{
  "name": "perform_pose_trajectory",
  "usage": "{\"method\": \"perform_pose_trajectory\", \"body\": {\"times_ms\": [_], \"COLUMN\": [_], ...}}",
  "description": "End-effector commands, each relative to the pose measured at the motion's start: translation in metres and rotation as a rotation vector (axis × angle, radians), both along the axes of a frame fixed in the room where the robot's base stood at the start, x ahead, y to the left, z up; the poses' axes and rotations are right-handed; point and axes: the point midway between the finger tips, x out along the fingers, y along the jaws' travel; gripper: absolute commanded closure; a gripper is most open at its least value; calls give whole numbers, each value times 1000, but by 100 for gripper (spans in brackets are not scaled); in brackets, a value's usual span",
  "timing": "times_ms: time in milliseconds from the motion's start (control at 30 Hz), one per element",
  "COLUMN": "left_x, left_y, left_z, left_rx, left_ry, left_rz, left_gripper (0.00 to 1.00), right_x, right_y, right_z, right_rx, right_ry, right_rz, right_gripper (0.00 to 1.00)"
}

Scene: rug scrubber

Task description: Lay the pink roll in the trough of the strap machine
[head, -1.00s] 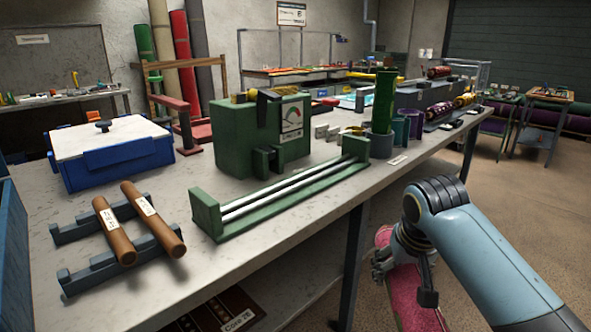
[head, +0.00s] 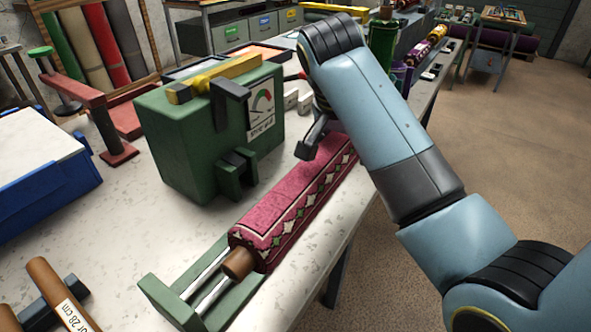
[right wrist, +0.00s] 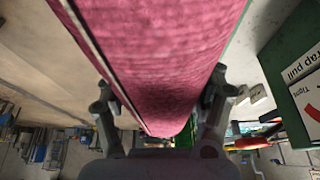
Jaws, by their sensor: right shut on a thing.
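The pink roll (head: 290,205), a patterned rug on a brown wooden core (head: 238,264), lies lengthwise over the trough (head: 168,303) of the strap machine (head: 175,140). The trough is green with two pale rods, and its near end shows beyond the core. I cannot tell whether the roll rests on the rods or hangs just above them. My right gripper (head: 318,140) is shut on the roll near its far end. In the right wrist view its fingers (right wrist: 160,108) grip both sides of the pink roll (right wrist: 155,55). My left gripper is out of view.
The green machine body with a gauge stands close left of the roll. A blue box (head: 50,195) with a white lid is at the left. A brown roller (head: 60,292) lies on a rack at the bottom left.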

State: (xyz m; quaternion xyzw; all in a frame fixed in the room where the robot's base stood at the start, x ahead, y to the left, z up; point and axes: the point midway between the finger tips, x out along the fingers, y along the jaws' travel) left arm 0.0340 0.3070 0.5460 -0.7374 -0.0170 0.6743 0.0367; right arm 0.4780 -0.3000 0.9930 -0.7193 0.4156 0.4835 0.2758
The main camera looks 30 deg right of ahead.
Motion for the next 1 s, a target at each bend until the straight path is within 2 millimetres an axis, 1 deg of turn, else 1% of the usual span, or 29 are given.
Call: {"method": "perform_pose_trajectory", "body": {"times_ms": [33, 200, 300, 400, 567, 700, 800, 900, 1000], "left_x": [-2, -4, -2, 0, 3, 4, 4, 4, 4], "left_y": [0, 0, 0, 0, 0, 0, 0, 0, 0], "left_z": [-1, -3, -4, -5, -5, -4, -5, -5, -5], "left_rx": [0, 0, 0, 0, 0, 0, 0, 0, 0], "left_ry": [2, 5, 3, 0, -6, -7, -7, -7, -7], "left_rz": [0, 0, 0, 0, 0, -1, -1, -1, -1], "left_gripper": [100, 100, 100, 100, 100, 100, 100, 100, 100], "right_x": [13, 50, 66, 76, 81, 80, 81, 81, 81], "right_y": [6, 19, 25, 28, 30, 30, 30, 30, 30], "right_z": [-6, -30, -40, -47, -54, -74, -86, -90, -90], "right_rx": [3, 0, 1, 0, 0, 0, 1, 1, 0], "right_ry": [-1, -1, -1, -2, -1, 1, -1, -3, -4], "right_rz": [3, 4, 4, 3, 4, 4, 3, 2, 2], "right_gripper": [92, 92, 92, 92, 92, 92, 92, 92, 92]}}
